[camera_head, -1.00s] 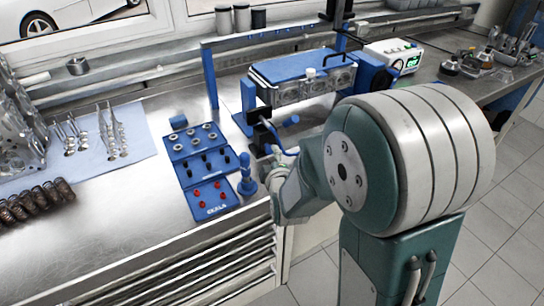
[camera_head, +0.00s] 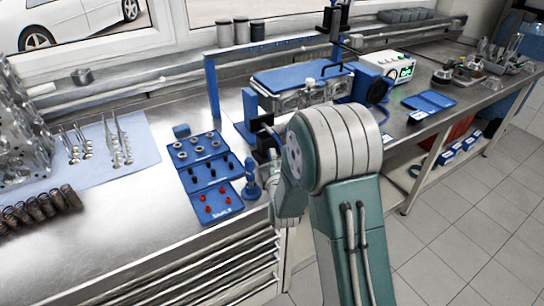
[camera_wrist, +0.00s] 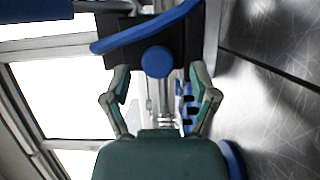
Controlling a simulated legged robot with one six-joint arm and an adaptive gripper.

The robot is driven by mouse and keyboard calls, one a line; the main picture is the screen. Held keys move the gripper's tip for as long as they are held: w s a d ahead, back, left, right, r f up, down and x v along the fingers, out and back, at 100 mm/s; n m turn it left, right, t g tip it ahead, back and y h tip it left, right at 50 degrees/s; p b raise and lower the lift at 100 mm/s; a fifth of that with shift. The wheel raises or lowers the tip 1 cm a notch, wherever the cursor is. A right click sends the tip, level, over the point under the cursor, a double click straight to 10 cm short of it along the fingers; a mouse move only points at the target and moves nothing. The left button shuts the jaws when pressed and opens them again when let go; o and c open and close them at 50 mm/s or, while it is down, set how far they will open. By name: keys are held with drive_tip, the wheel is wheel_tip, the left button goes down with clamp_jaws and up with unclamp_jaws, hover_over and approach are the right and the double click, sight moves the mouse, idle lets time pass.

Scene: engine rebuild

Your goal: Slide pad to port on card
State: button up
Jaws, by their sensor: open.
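My gripper shows in the wrist view (camera_wrist: 160,70), its two green fingers spread apart. A round blue knob (camera_wrist: 157,62) on a black block (camera_wrist: 185,40) lies between or just beyond the fingertips; I cannot tell if they touch it. In the head view my arm hides most of the gripper, near the black block (camera_head: 262,124) at the left end of the blue rig (camera_head: 300,78). I cannot tell for sure which part is the pad or the port. A blue card (camera_head: 430,101) with white labels lies on the bench right of the rig.
A blue tray (camera_head: 205,172) of grey, black and red small parts lies left of the gripper, with a blue upright tool (camera_head: 251,182) beside it. Valves (camera_head: 117,145) lie on a cloth at left. Red and blue bins are under the bench.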

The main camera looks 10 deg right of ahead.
drive_tip(key=shift+w, duration=0.6)
drive_tip(key=shift+w+d, duration=0.3)
drive_tip(key=shift+w, duration=0.2)
drive_tip(key=shift+a, duration=0.1)
clamp_jaws()
